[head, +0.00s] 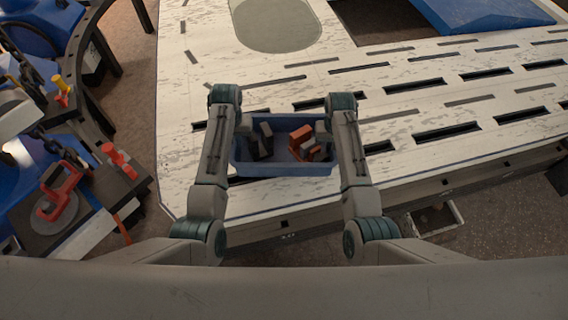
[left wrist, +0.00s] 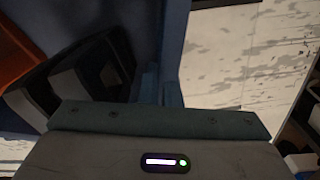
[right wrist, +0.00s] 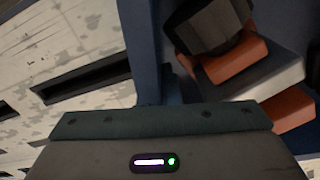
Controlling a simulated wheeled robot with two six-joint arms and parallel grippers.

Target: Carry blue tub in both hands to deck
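The blue tub (head: 283,169) is in the middle of the head view, over the near part of the pale slotted deck (head: 300,198). I cannot tell whether it rests on the deck or hangs just above it. It holds orange and dark blocks. My left gripper (head: 242,132) is at its left wall, which also shows in the left wrist view (left wrist: 176,40). My right gripper (head: 324,132) is at its right wall, seen in the right wrist view (right wrist: 138,35). Both grippers look shut on these walls; the fingertips are partly hidden.
A grey oval patch (head: 277,24) and a blue sloped piece (head: 485,12) lie further back on the deck. A bench with red clamps (head: 65,190) and a yellow-handled tool (head: 61,88) stands at left. A small open box (head: 437,220) is below the deck's front edge.

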